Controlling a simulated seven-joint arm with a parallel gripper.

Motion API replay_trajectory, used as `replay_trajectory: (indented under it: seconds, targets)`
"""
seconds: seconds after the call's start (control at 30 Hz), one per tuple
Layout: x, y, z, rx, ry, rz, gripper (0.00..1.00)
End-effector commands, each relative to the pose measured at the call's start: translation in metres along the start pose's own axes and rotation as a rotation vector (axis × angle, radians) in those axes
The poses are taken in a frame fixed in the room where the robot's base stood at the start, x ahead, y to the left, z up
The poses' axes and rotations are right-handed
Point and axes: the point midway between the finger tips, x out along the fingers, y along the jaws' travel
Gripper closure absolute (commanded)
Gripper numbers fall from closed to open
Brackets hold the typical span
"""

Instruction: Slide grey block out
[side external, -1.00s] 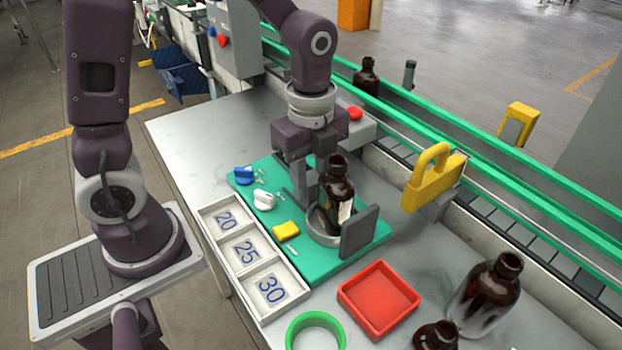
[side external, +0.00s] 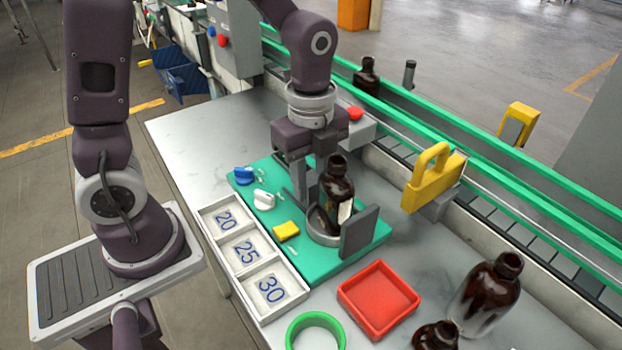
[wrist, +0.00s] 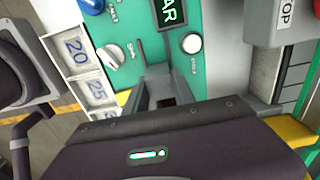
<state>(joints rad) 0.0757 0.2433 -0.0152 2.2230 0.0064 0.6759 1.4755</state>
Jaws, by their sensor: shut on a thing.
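My gripper (side external: 300,192) is low over the green board (side external: 345,266), just behind and left of the brown bottle (side external: 338,190). It is shut on a grey block (wrist: 158,75), which shows only in part between the fingers in the wrist view. In the side view the bottle and fingers hide most of the block. The bottle stands in a grey round holder (side external: 322,239), with an upright grey plate (side external: 360,232) beside it on the right.
A numbered tray (side external: 276,312) lies left, a red tray (side external: 380,298) and green ring (side external: 316,318) in front. Brown bottles (side external: 487,291) stand right; the conveyor runs behind.

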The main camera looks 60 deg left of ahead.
Motion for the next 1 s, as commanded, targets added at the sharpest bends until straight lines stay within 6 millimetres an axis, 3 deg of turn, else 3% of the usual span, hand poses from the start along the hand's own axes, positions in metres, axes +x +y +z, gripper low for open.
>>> replay_trajectory:
  seconds: [0.37, 0.63, 0.97, 1.0]
  targets:
    - [-0.001, -0.001, 0.000, -0.001, 0.001, -0.004, 1.00]
    - [-0.001, -0.002, 0.035, -0.005, 0.001, -0.005, 1.00]
    - [-0.001, -0.001, 0.041, -0.002, -0.003, -0.005, 1.00]
    - [-0.001, -0.001, 0.041, -0.002, -0.003, -0.005, 0.61]
